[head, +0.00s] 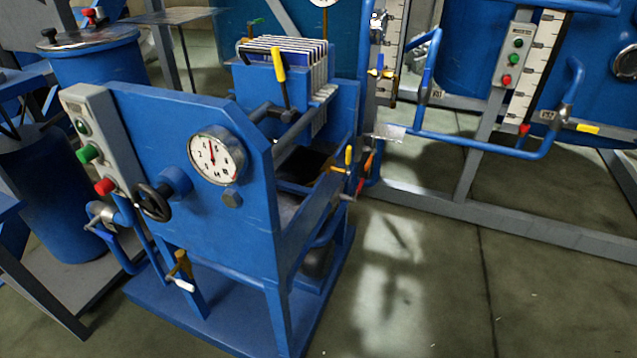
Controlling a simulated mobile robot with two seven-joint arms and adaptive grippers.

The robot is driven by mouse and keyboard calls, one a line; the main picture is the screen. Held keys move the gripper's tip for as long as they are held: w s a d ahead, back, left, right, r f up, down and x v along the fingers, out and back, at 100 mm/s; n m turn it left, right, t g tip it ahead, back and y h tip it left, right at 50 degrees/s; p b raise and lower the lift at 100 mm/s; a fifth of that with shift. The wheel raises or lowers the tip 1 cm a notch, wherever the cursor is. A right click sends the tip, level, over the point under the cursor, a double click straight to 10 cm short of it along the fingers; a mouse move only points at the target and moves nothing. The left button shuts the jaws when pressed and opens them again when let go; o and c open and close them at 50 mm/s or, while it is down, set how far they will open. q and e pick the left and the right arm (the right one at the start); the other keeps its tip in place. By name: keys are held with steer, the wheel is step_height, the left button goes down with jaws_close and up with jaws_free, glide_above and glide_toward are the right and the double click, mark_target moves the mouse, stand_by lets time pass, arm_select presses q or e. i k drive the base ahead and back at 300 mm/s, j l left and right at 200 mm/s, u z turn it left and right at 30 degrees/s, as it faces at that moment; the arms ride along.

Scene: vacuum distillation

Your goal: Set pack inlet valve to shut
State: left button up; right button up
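A blue filter press holds a pack of white plates (290,47) at its back. No readable label marks the pack inlet valve, so I cannot tell which valve it is. A black handwheel (152,202) is on the press front, left of the round gauge (217,156). A yellow lever (279,66) stands upright before the plates. A yellow handle (348,156) and an orange handle (364,170) are at the press's right side. Neither gripper shows.
A button box (98,140) with green and red buttons is at the press's left. Blue piping (480,140) and a grey frame (500,216) stand at the back right. A blue drum (95,65) is at the back left. The floor (470,300) at the front right is clear.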

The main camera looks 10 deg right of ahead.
mark_target(358, 189)
steer(key=i+l+u, duration=0.1)
steer(key=l+u, duration=0.2)
steer(key=l, duration=0.2)
steer(key=l+u, duration=0.3)
steer(key=l, duration=0.2)
steer(key=l+u, duration=0.3)
steer(key=l, duration=1.9)
